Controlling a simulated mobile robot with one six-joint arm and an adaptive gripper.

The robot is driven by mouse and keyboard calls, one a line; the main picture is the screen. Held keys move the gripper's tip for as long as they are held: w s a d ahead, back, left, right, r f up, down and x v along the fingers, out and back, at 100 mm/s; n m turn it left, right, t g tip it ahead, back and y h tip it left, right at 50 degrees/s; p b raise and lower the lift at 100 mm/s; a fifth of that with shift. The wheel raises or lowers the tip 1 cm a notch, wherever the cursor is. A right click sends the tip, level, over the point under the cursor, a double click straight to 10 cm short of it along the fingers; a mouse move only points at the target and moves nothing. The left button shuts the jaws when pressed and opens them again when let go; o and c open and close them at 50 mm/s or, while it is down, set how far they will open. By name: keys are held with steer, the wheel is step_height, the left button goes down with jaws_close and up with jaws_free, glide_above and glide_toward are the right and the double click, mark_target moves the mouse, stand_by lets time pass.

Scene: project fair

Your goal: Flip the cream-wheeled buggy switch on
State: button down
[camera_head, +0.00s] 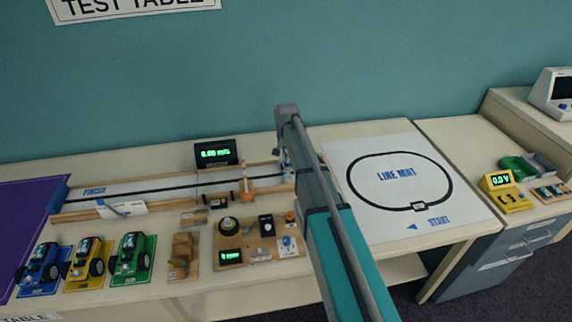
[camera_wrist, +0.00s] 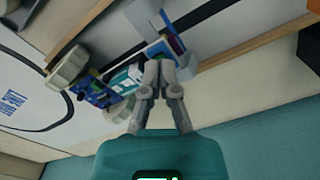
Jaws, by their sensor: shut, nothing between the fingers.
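The cream-wheeled buggy (camera_wrist: 98,91) shows in the wrist view, left of my fingers, with a pale wheel at its outer end and a blue board with small parts on top. A blue and white part (camera_wrist: 160,46) lies just beyond the fingertips; I cannot tell whether they touch it. My gripper (camera_wrist: 160,67) has its fingertips together, with nothing held. The switch cannot be made out. In the head view my arm hides the gripper and most of the area around the buggy.
A track mat (camera_head: 401,224) lies right of my arm. A long wooden-sided lane (camera_head: 150,190) runs left, with a speed display (camera_head: 216,153) behind it. A control board (camera_head: 262,246) and several dark-wheeled buggies, including a green one (camera_head: 131,257), stand at the front left.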

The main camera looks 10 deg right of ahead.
steer(key=shift+f+b, duration=0.55)
stand_by(0.4)
steer(key=shift+r, duration=0.1)
steer(key=shift+r+p, duration=3.45)
steer(key=shift+p, duration=0.15)
steer(key=s+n, duration=0.6)
steer(key=s, duration=2.3)
